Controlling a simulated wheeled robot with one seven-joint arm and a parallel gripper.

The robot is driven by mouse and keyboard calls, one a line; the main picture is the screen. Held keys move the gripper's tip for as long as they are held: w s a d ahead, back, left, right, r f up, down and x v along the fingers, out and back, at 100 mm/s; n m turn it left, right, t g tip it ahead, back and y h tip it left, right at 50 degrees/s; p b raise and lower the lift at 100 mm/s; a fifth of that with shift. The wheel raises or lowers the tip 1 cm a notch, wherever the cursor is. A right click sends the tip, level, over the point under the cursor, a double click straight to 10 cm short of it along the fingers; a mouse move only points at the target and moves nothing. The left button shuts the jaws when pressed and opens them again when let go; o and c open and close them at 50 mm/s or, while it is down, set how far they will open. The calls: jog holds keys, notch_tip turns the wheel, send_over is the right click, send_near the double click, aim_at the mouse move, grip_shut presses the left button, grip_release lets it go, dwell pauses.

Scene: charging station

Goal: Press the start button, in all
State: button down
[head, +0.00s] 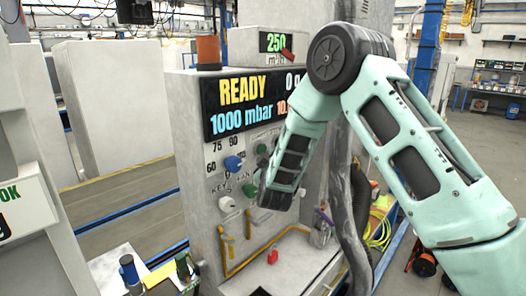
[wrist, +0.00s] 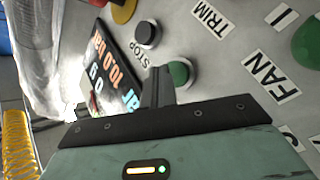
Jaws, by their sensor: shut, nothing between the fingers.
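In the wrist view a round green button (wrist: 181,72) with a pale rim sits on the grey panel. My gripper (wrist: 160,72) is shut and empty, its dark fingertips beside the green button and overlapping its edge in the picture; I cannot tell whether they touch it. The button's own label is not readable. A black button (wrist: 147,33) sits beyond it, with the word STOP between the two. In the head view my arm covers this part of the panel and the fingertips are hidden. The display (head: 245,100) reads READY and 1000 mbar.
A blue knob (head: 233,163), a green knob (head: 250,191) and a white knob (head: 228,204) are on the panel left of my wrist. A yellow and red control (wrist: 123,8) shows at the wrist view's top. A dark hose (head: 358,205) hangs at the station's right.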

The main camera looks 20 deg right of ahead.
jog(key=shift+w, duration=0.15)
dwell(0.7)
jog(key=shift+w+a, duration=0.15)
jog(key=shift+w, duration=0.1)
jog(key=shift+w+a+b, duration=0.2)
jog(key=shift+w+b, duration=0.15)
jog(key=shift+w, duration=0.1)
dwell(0.7)
jog(key=shift+s, duration=0.15)
jog(key=shift+s+d, duration=0.3)
jog(key=shift+s, duration=0.4)
jog(key=shift+s+d, duration=0.1)
jog(key=s, duration=0.1)
jog(key=s+d+b, duration=0.1)
jog(key=s, duration=0.2)
jog(key=shift+s+d+b, duration=0.2)
jog(key=shift+d+b, duration=0.1)
jog(key=shift+d, duration=0.1)
dwell(0.8)
